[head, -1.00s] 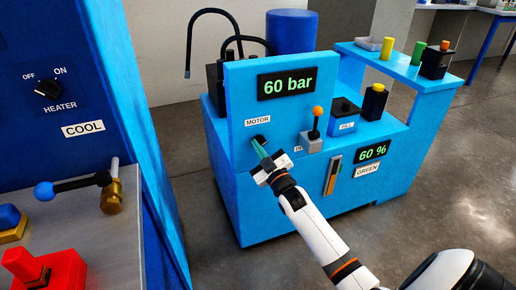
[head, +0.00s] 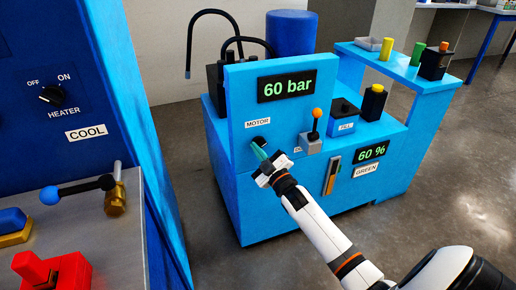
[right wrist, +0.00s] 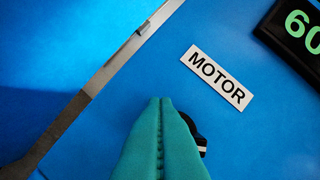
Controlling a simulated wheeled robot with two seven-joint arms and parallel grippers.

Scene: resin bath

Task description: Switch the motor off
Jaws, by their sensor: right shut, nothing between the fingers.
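The motor switch is a dark knob (head: 258,141) on the blue panel, just under the white MOTOR label (head: 257,123). My right gripper (head: 261,153) is shut, with its green fingertips at or just in front of the knob. In the right wrist view the shut green fingers (right wrist: 161,125) cover most of the knob. Only a black part of the knob with a light mark (right wrist: 199,142) shows to their right, below the MOTOR label (right wrist: 218,77). I cannot tell whether the fingers touch the knob. My left gripper is not in view.
A 60 bar display (head: 286,86) sits above the switch. An orange-tipped lever (head: 316,118) stands right of it, near a FILL button block (head: 345,113). A 60 % display (head: 370,152) is lower right. A blue cabinet with a HEATER knob (head: 51,95) stands at left.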

